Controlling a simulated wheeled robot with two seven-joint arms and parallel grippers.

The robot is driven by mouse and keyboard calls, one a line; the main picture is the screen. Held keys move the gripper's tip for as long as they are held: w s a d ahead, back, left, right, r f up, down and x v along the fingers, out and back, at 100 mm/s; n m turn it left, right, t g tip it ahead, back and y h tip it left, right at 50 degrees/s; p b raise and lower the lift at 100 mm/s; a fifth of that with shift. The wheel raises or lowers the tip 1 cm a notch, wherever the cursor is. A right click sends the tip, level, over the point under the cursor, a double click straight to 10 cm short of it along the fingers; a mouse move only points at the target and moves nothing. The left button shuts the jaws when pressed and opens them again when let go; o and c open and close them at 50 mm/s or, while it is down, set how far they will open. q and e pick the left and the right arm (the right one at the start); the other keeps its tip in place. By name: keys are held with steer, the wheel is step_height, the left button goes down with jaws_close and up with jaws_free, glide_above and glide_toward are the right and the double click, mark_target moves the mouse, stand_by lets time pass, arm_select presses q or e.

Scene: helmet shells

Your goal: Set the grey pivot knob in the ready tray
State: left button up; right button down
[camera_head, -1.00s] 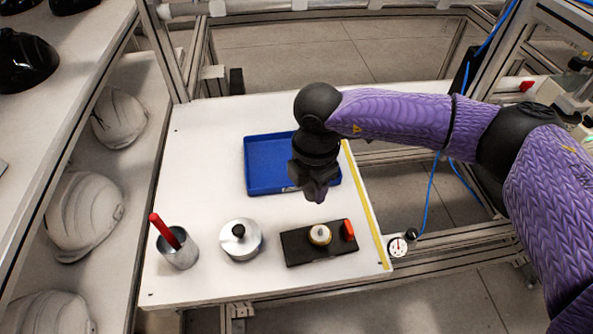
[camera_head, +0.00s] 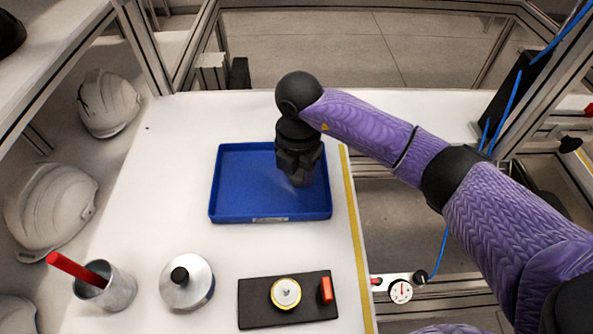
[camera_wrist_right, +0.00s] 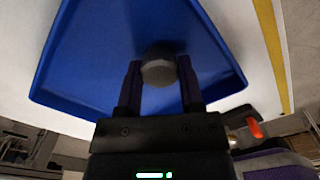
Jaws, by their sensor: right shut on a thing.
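The blue tray (camera_head: 250,195) lies on the white table and appears otherwise empty. My right gripper (camera_head: 300,180) is over the tray's right half, pointing down. In the right wrist view my right gripper (camera_wrist_right: 159,75) is shut on the grey knob (camera_wrist_right: 159,70), which sits between the two fingertips with the blue tray (camera_wrist_right: 95,60) behind it. I cannot tell whether the knob touches the tray floor. In the head view the knob is mostly hidden by the gripper. My left gripper is not in view.
A black board (camera_head: 262,312) with a round cream-and-metal part (camera_head: 286,293) and a red piece (camera_head: 326,290) lies at the front. A silver lidded pot (camera_head: 187,284) and a metal cup (camera_head: 115,288) with a red handle stand left of it. White helmets (camera_head: 50,210) sit on the left shelf.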

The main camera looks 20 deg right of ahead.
mark_target(298, 172)
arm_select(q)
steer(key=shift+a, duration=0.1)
arm_select(e)
steer(key=shift+r, duration=0.15)
steer(key=c, duration=0.5)
jaws_free()
steer(key=shift+c, duration=0.2)
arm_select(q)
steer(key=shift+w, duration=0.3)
arm_select(e)
steer(key=o, duration=0.3)
arm_select(q)
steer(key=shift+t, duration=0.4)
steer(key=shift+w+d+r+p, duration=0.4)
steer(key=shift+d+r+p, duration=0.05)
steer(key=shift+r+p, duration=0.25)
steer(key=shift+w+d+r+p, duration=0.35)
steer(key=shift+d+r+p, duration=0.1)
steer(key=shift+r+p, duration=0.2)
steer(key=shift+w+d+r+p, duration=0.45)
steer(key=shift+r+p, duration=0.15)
steer(key=shift+p, duration=0.1)
arm_select(e)
step_height(298, 172, up, 12)
